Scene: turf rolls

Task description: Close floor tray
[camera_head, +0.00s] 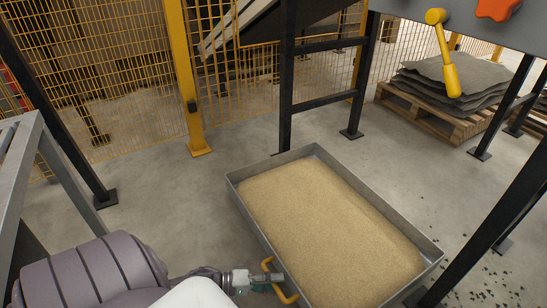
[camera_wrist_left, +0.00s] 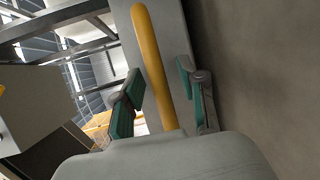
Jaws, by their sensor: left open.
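The floor tray (camera_head: 268,234) is a grey metal box on the concrete floor, filled with tan grain-like material. A yellow handle (camera_head: 286,297) is on its near left side. My left gripper (camera_head: 270,280) is at this handle, low in the head view. In the left wrist view the yellow handle (camera_wrist_left: 155,65) runs between the two green-padded fingers (camera_wrist_left: 160,95). The fingers are open, with a gap visible on the right of the handle. The grey tray wall (camera_wrist_left: 172,25) is behind it. My right gripper is not in view.
Black frame legs (camera_head: 286,90) stand behind the tray and at the right (camera_head: 490,225). A yellow mesh fence (camera_head: 100,70) runs across the back. A wooden pallet (camera_head: 430,118) holds stacked dark sheets. A yellow lever (camera_head: 445,60) hangs upper right. Open floor lies left of the tray.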

